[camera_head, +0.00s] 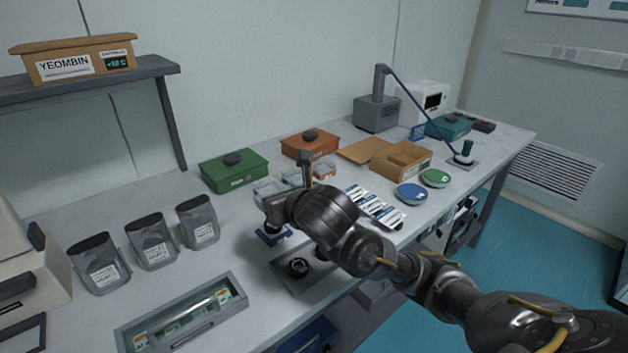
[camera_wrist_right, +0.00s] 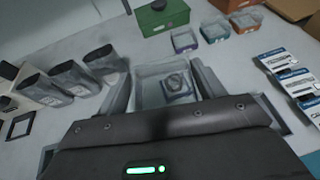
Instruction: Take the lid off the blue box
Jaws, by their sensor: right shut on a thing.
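A small blue piece (camera_head: 272,237) sits directly under my right gripper (camera_head: 272,226) in the head view, above the front part of the table. My right gripper is shut on it. In the right wrist view, a pale see-through shape with a blue-grey round-topped part (camera_wrist_right: 177,86) shows between the fingers of my right gripper (camera_wrist_right: 165,85). I cannot tell whether the blue piece is the lid alone or the box with it, as the wrist hides much of it. My left gripper is not in view.
A grey tray (camera_head: 281,275) with a dark round part is close by at the table's front. Green (camera_head: 234,175) and orange (camera_head: 310,146) lidded boxes stand behind. Dark pouches (camera_head: 152,243) stand left, a long tray (camera_head: 241,286) in front. White packets (camera_head: 374,207) lie right.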

